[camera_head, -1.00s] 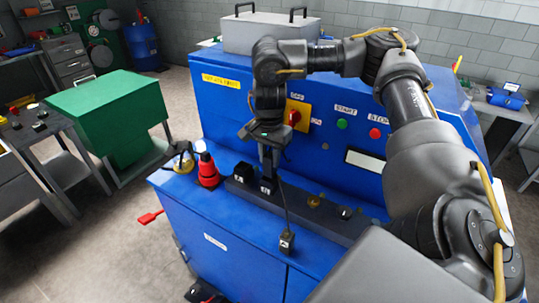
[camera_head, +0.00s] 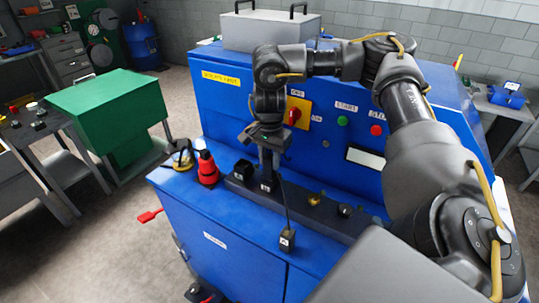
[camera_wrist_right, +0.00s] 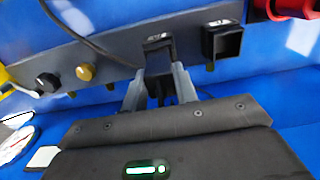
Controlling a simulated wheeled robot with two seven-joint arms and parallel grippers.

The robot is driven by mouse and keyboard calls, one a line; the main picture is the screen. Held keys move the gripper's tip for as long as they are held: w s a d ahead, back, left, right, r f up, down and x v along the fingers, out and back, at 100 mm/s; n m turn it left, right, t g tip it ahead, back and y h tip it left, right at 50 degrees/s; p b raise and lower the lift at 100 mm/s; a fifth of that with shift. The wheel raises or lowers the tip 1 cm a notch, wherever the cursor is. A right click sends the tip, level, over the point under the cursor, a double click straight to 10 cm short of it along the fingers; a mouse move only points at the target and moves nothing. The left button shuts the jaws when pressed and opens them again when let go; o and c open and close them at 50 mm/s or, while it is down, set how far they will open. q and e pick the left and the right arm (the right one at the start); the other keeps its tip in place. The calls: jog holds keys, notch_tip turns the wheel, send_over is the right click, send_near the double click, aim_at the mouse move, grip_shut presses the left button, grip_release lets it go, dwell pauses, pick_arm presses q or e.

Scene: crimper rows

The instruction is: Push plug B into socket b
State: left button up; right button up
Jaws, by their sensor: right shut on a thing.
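My right gripper (camera_head: 268,168) points down over a dark strip (camera_head: 235,187) on the blue bench. It is shut on a dark plug, which is mostly hidden between the fingers. In the right wrist view the fingers (camera_wrist_right: 160,92) close at a black socket housing (camera_wrist_right: 158,45) on the strip. The plug seems in line with it; how deep it sits I cannot tell. A small white label shows at its front, too blurred to read for sure. Beside it stands an empty square black socket (camera_wrist_right: 222,40), also in the head view (camera_head: 243,171). My left gripper is out of view.
A black block (camera_head: 287,240) marked A lies near the bench's front edge, with a dark cable running up toward the gripper. A yellow knob (camera_head: 314,198) and black knob (camera_head: 344,210) stand right along the strip.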

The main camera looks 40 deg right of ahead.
aim_at(269, 158)
jog(key=shift+f+b, duration=0.3)
jog(key=shift+f, duration=0.4)
jog(key=o, duration=1.2)
jog(key=shift+c, duration=0.2)
notch_tip(269, 158, up, 11)
jog(key=shift+f+b, duration=0.1)
jog(key=shift+b, duration=0.2)
